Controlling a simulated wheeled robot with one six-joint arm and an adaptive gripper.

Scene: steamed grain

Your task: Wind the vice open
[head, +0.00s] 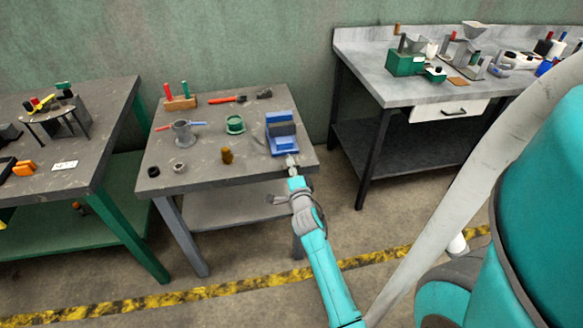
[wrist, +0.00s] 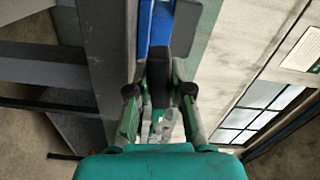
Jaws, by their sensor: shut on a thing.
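The blue vice (head: 281,124) stands at the right front of the middle workbench, with a dark block-like part across its middle. My gripper (head: 292,163) is at the bench's front edge, directly in front of the vice. In the wrist view the vice (wrist: 145,30) shows as a blue body at the top, beyond my gripper (wrist: 159,72). My gripper is shut on the vice's handle, which is mostly hidden between the fingers. I cannot make out how far apart the vice jaws are.
The middle workbench (head: 205,185) also bears a grey mug-like pot (head: 183,133), a green ring-shaped part (head: 235,125), a brown cylinder (head: 227,155) and a red-handled tool (head: 225,100). Another bench (head: 105,100) stands left, and a grey table (head: 365,65) stands right. Floor is clear in front.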

